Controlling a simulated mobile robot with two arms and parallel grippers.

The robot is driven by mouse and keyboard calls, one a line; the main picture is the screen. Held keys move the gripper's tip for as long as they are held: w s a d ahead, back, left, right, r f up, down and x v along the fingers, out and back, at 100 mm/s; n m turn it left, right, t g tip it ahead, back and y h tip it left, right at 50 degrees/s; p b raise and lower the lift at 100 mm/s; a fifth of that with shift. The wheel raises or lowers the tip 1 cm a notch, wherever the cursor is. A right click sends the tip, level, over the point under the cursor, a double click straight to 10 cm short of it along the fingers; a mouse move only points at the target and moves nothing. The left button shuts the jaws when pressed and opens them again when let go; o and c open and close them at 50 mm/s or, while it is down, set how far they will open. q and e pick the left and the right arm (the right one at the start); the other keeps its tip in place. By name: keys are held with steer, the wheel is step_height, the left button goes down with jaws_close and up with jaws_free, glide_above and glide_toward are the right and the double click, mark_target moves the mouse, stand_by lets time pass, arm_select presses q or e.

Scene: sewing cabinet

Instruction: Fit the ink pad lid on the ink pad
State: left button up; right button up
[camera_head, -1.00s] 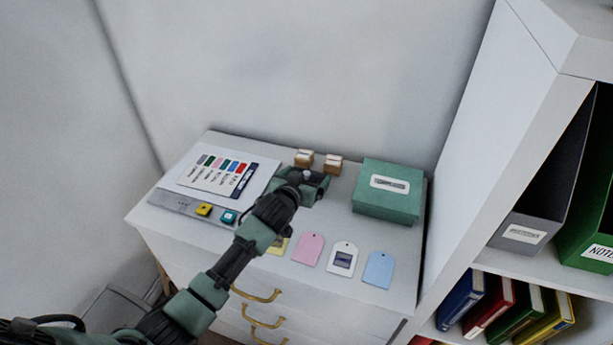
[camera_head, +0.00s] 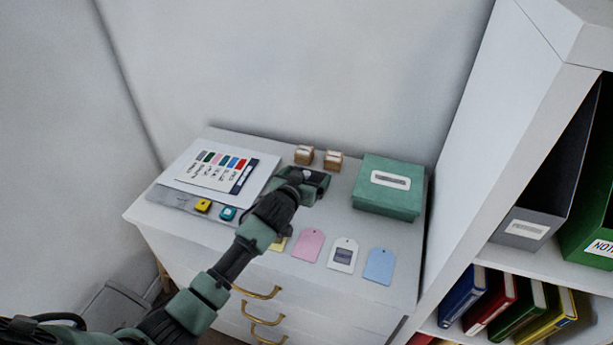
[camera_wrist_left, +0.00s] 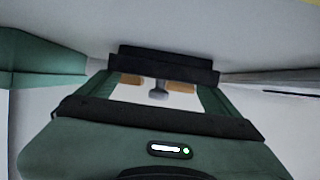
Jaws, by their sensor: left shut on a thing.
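My left gripper (camera_head: 310,182) is low over the middle of the cabinet top, between the printed chart and the green box. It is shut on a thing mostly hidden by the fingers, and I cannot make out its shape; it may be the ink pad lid. The left wrist view shows the gripper's green sides and dark bars (camera_wrist_left: 165,64), with a small grey knob (camera_wrist_left: 158,92) between them. My right gripper is out of view.
A printed chart (camera_head: 215,176) lies on a grey board (camera_head: 175,201) at the left. Two small wooden blocks (camera_head: 304,155) stand at the back. A green box (camera_head: 386,186) stands at the right. Pink (camera_head: 308,244), white (camera_head: 342,254) and blue (camera_head: 379,266) tags lie along the front.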

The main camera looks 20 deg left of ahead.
arm_select(q)
steer(key=shift+f, duration=0.3)
stand_by(0.5)
steer(key=o, duration=1.5)
steer(key=shift+c, duration=0.2)
